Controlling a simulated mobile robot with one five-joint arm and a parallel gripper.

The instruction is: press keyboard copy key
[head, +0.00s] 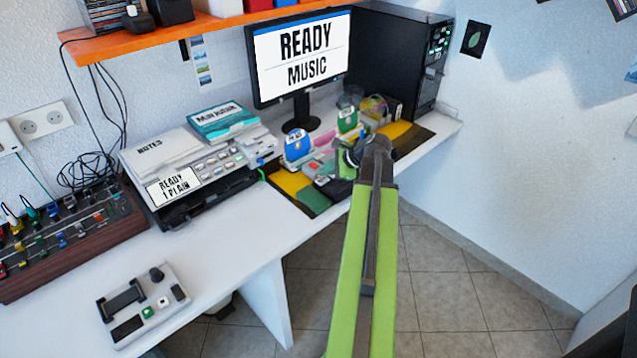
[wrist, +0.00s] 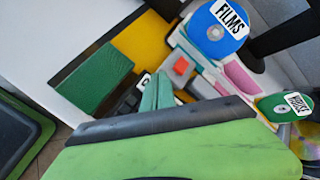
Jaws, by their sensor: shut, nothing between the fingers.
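My gripper (wrist: 157,92) is shut and empty, its green fingers together in the wrist view. The fingertips are over or beside a small dark keyed device (wrist: 127,102), which I take for the keyboard; it also shows in the head view (head: 338,187). A pale key with a dark mark (wrist: 145,79) shows beside the fingertips, partly covered; its label cannot be read. I cannot tell whether the fingers touch it. A grey unit with an orange-red button (wrist: 181,66) is just beyond.
A blue FILMS disc (wrist: 216,27) and a green HOUSE disc (wrist: 287,106) stand close by. A green block (wrist: 92,77) lies left of the fingers. The monitor (head: 302,53) reads READY MUSIC. A printer (head: 201,169) reads READY 1 PLAIN. The front desk (head: 232,250) has bare room.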

